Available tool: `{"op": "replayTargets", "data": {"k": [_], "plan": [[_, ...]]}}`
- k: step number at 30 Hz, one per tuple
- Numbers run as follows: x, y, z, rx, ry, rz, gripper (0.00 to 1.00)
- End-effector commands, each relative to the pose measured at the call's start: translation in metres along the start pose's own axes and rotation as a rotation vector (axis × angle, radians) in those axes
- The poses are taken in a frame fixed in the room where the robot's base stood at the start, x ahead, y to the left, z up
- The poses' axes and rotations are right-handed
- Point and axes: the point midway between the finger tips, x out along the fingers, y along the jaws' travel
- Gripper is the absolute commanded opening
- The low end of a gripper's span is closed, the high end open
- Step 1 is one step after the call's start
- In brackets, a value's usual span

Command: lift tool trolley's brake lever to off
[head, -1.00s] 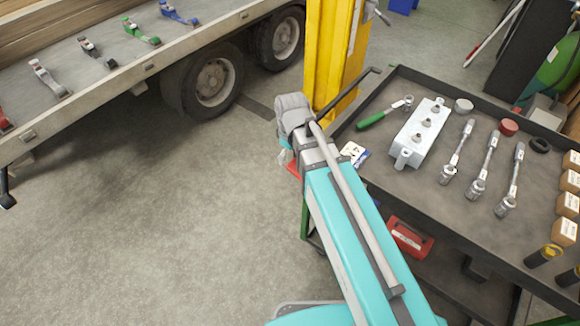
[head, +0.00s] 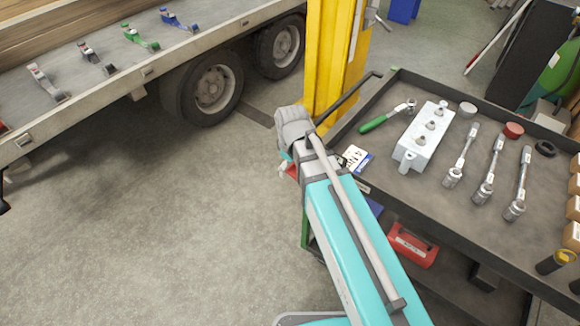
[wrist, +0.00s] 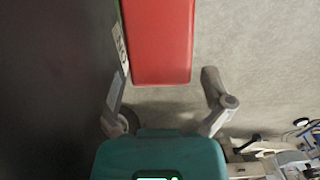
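The tool trolley (head: 450,215) stands at the right in the head view, with a dark top tray. A red, flat, bar-like piece (wrist: 162,45), which looks like the brake lever, fills the top middle of the wrist view; a small red bit also shows beside my wrist in the head view (head: 292,171). A white label with dark letters (wrist: 121,48) sits along its left side. My gripper (wrist: 168,100) is open, its fingers spread on either side of the red piece's near end, with no contact visible. In the head view my arm mostly hides the gripper.
The tray holds a green-handled ratchet (head: 383,119), a grey metal block (head: 421,140) and several wrenches. A red box (head: 412,246) sits on the lower shelf. A yellow post (head: 333,60) stands behind. A trailer (head: 150,75) is at left; the floor (head: 180,230) between is clear.

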Motion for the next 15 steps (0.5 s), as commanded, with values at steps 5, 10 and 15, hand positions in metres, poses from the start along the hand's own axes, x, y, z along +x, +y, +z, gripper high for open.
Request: {"op": "replayTargets", "data": {"k": [5, 10, 15], "plan": [[0.0, 0.0001, 0.0001, 0.0, 0.0, 0.0, 0.67], [0.0, 0.0003, 0.0002, 0.0, 0.0, 0.0, 0.35], [0.0, 0.0006, 0.0002, 0.001, 0.0, 0.001, 0.09]]}}
